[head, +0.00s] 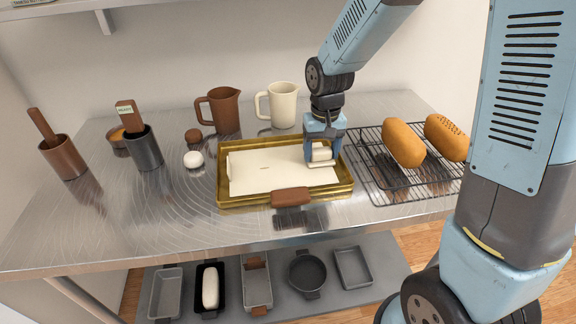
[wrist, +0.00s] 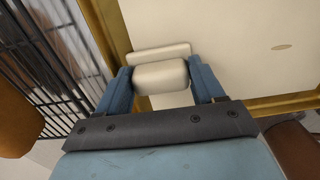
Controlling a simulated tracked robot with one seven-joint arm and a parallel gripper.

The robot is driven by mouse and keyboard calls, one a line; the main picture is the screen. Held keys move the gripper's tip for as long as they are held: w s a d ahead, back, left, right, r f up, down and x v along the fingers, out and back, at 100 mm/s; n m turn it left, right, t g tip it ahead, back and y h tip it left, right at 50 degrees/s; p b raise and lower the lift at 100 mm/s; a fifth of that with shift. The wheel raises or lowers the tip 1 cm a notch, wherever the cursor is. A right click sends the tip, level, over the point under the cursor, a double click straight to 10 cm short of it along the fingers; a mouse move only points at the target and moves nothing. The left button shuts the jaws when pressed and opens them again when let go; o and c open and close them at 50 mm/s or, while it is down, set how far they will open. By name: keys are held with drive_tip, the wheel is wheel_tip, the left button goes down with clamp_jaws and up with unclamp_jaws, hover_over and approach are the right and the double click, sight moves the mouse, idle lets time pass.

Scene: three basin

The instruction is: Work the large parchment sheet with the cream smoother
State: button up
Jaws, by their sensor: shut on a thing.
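My gripper (head: 322,150) is shut on the cream smoother (head: 320,155). In the wrist view the smoother (wrist: 160,75) sits between the two blue fingers of my gripper (wrist: 162,85). The large parchment sheet (head: 265,172) lies flat in a gold tray (head: 225,196). The smoother is over the right part of the sheet, near the tray's right wall. The sheet also shows in the wrist view (wrist: 230,45), with a small tan mark on it. I cannot tell whether the smoother touches the sheet.
A wire rack (head: 375,172) with two loaves (head: 403,143) stands right of the tray. A brown mug (head: 219,110) and a cream mug (head: 280,105) stand behind it. Several pans sit on the lower shelf (head: 225,308).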

drive_tip(key=shift+a, duration=0.1)
drive_tip(key=shift+s+a, duration=0.3)
drive_tip(key=shift+a, duration=0.75)
drive_tip(key=shift+s+a, duration=0.25)
drive_tip(key=shift+a, duration=0.8)
drive_tip(key=shift+s+a, duration=0.25)
drive_tip(key=shift+a, duration=0.85)
drive_tip(key=shift+s+a, duration=0.25)
drive_tip(key=shift+a, duration=0.85)
drive_tip(key=shift+s+a, duration=0.2)
drive_tip(key=shift+a, duration=0.55)
drive_tip(key=shift+s+a, duration=0.15)
drive_tip(key=shift+a, duration=0.55)
drive_tip(key=shift+s+a, duration=0.2)
drive_tip(key=shift+a, duration=0.55)
drive_tip(key=shift+s+a, duration=0.3)
drive_tip(key=shift+a, duration=0.8)
drive_tip(key=shift+s+a, duration=0.25)
drive_tip(key=shift+a, duration=0.8)
